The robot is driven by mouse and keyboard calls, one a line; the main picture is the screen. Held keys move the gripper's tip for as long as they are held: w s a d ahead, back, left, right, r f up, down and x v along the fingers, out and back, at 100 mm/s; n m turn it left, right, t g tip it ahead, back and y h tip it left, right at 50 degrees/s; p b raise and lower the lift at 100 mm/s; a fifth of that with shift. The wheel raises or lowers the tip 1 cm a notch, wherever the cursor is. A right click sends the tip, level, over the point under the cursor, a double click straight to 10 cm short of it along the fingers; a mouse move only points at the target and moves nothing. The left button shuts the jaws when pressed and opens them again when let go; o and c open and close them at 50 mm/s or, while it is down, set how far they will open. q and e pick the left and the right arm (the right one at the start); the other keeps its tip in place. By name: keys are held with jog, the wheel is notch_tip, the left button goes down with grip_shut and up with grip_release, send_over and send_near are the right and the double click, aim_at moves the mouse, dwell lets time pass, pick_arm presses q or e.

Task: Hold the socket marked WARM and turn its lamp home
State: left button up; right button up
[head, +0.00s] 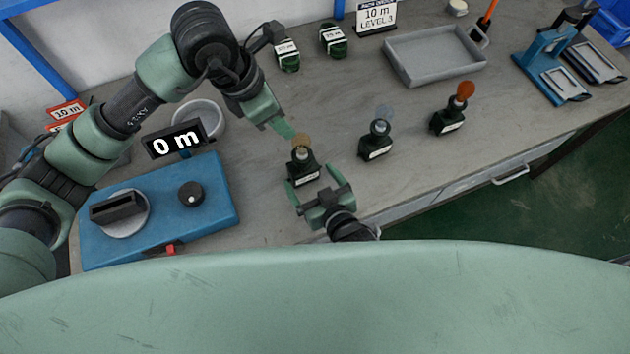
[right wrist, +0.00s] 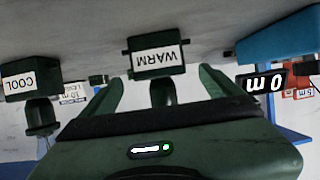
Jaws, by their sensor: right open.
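The socket marked WARM (right wrist: 155,44) is a dark block with a white label, shown upside down in the right wrist view between my right gripper's spread fingers. In the head view the same socket (head: 303,170) stands on the bench with an amber lamp (head: 301,139) on top. My right gripper (head: 313,181) is open just in front of the socket, a finger toward each side, with no grip visible. My left gripper (head: 287,128) points down beside the amber lamp, at its upper left. Its finger gap is not clear, nor whether it touches the lamp.
A socket marked COOL (right wrist: 18,82) stands nearby; in the head view a socket with a pale blue lamp (head: 376,142) and one with an orange-red lamp (head: 447,119) stand to the right. A blue box (head: 215,205) with a "0 m" display (head: 175,140) is left. A grey tray (head: 432,80) lies behind.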

jog(key=x, duration=0.6)
jog(key=shift+w, duration=0.25)
